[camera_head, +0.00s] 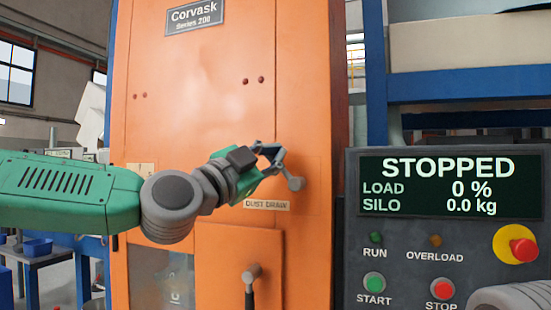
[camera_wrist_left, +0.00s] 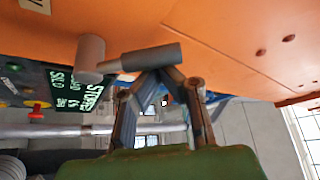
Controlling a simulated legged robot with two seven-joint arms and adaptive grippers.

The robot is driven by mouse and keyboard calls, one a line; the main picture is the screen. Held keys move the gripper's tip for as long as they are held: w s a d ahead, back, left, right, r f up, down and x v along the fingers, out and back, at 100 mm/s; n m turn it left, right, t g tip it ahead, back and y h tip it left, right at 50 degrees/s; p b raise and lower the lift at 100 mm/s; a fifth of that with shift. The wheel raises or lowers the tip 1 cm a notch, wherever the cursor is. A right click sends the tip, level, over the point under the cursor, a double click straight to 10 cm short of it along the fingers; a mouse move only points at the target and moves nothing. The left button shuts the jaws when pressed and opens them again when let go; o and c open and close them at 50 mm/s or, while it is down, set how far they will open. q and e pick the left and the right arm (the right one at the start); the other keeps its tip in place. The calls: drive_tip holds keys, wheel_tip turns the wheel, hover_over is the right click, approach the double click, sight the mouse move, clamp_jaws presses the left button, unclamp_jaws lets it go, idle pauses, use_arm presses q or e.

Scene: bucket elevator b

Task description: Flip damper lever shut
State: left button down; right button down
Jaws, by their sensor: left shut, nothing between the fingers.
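The grey damper lever (camera_head: 295,183) sits on the orange cabinet (camera_head: 215,95), just above a label that seems to read "DUST DAMPER" (camera_head: 266,205). In the left wrist view the lever shows as a thick round hub with a cylindrical handle (camera_wrist_left: 150,59). My left gripper (camera_head: 270,152) is at the lever, its fingers shut and empty. In the left wrist view its fingertips (camera_wrist_left: 158,73) meet right beside the handle; I cannot tell whether they touch it. My right gripper is not in view.
A second handle with a dark grip (camera_head: 250,280) is on the lower orange door. To the right, a control panel display (camera_head: 451,187) reads STOPPED, load 0 %, silo 0.0 kg. A red emergency button (camera_head: 522,250) and START (camera_head: 374,283) and STOP (camera_head: 442,289) buttons are below it.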

use_arm(q)
drive_tip(key=shift+w+a+f+n+t+y+b, duration=0.15)
drive_tip(key=shift+a+f+n+t+y+b, duration=0.45)
drive_tip(key=shift+n+t+y+b, duration=1.05)
drive_tip(key=shift+w+a+f+n+t+y+b, duration=0.3)
drive_tip(key=shift+f+n+y+b, duration=0.6)
drive_tip(key=shift+n+b, duration=1.7)
drive_tip(key=shift+w+a+f+n+t+y+b, duration=0.1)
drive_tip(key=shift+a+f+n+t+y+b, duration=0.75)
drive_tip(key=shift+n, duration=2.5)
drive_tip(key=shift+d+r+t+y, duration=0.2)
drive_tip(key=shift+d+t+y, duration=0.15)
drive_tip(key=shift+y, duration=0.25)
drive_tip(key=shift+r, duration=0.1)
